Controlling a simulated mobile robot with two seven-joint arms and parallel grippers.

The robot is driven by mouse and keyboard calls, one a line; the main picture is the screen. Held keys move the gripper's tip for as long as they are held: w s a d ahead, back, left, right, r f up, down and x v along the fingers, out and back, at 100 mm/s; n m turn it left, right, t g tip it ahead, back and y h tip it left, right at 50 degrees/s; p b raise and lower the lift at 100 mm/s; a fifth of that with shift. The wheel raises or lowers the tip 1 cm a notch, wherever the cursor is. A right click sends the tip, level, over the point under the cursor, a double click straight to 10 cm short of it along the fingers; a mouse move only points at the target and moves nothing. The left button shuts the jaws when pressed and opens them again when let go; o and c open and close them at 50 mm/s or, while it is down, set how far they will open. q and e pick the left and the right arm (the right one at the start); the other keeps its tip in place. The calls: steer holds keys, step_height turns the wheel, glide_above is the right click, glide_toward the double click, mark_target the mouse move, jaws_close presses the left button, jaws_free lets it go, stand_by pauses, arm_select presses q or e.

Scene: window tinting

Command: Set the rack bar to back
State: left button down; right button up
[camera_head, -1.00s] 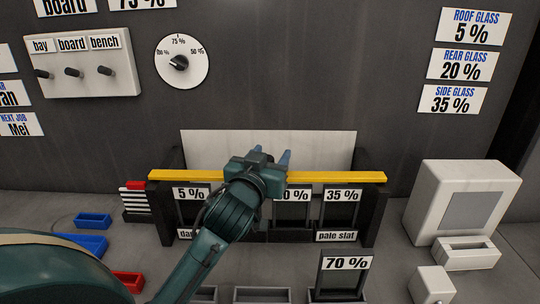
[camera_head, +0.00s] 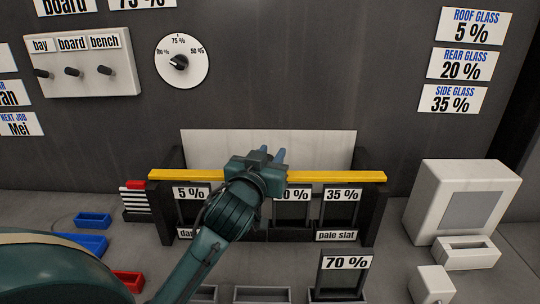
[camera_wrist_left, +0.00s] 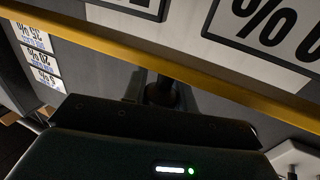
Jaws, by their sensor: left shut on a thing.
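The yellow rack bar (camera_head: 335,176) lies level across the dark side walls of the rack (camera_head: 368,212). In the head view it crosses in front of a white back panel (camera_head: 315,146). My left gripper (camera_head: 272,155) is over the middle of the bar, its blue fingertips close together just past it. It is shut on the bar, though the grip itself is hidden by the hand. In the left wrist view the bar (camera_wrist_left: 215,80) runs slantwise across the frame, beyond the hand. My right gripper is not in view.
Film slats labelled 5 % (camera_head: 188,192) and 35 % (camera_head: 342,195) hang in the rack; a middle one is partly covered by my arm. A 70 % slat (camera_head: 346,262) stands in front. A white machine (camera_head: 462,200) stands right; blue and red trays lie left.

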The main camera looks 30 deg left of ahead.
arm_select(q)
steer(key=w+a, duration=0.1)
steer(key=w, duration=0.1)
steer(key=w+a+p, duration=0.1)
steer(key=w, duration=0.1)
steer(key=shift+a, duration=0.2)
steer(key=c, duration=1.1)
jaws_free()
steer(key=shift+s, duration=0.1)
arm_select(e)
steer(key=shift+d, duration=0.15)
arm_select(q)
steer(key=shift+p+v, duration=0.8)
steer(key=shift+v, duration=5.8)
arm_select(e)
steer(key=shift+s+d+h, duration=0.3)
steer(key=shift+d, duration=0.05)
